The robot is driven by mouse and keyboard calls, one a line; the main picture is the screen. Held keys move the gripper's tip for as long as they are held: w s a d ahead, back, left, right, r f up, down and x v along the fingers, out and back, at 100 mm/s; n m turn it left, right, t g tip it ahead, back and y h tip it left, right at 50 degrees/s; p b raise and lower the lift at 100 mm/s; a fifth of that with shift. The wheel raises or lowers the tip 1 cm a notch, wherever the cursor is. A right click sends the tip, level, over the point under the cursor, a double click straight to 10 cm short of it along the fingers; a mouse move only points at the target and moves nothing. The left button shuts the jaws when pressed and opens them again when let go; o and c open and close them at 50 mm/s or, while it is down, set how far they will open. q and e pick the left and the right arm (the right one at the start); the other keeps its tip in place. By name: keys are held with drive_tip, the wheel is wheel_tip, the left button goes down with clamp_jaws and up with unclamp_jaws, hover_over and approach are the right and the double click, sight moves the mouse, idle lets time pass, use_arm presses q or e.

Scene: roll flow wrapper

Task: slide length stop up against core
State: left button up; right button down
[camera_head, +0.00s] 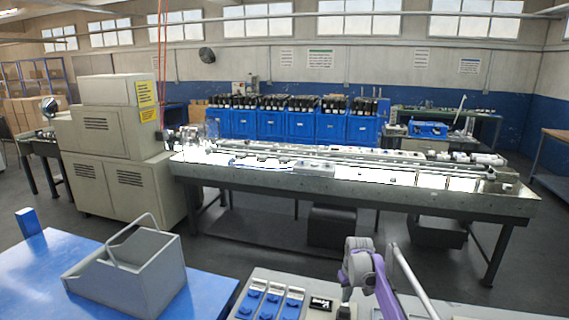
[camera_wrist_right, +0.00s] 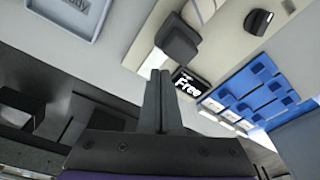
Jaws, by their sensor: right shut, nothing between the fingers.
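My right gripper (camera_head: 346,294) is low in the head view, at the end of my purple arm, over the grey panel in the foreground. In the right wrist view its dark fingers (camera_wrist_right: 160,98) are together with nothing between them. They point toward a dark square knob (camera_wrist_right: 178,42) beside a black "Free" label (camera_wrist_right: 187,84); I cannot tell whether they touch it. The long roll bench (camera_head: 360,190) stands well beyond the gripper. A pale block (camera_head: 313,169) sits on its near side. I cannot tell which parts are the length stop and the core. My left gripper is not in view.
Blue switches (camera_head: 270,300) line the foreground panel, left of the label. A grey open bin (camera_head: 140,280) stands on a blue table (camera_head: 215,291) at the left. A beige machine cabinet (camera_head: 115,150) adjoins the bench. Grey floor lies between the panel and the bench.

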drive_tip(key=shift+f, duration=0.15)
drive_tip(key=shift+f+b, duration=0.3)
drive_tip(key=shift+f, duration=0.8)
drive_tip(key=shift+s+a+b, duration=0.1)
drive_tip(key=shift+s+b, duration=0.2)
drive_tip(key=shift+s, duration=0.1)
idle(1.3)
drive_tip(key=shift+r, duration=0.15)
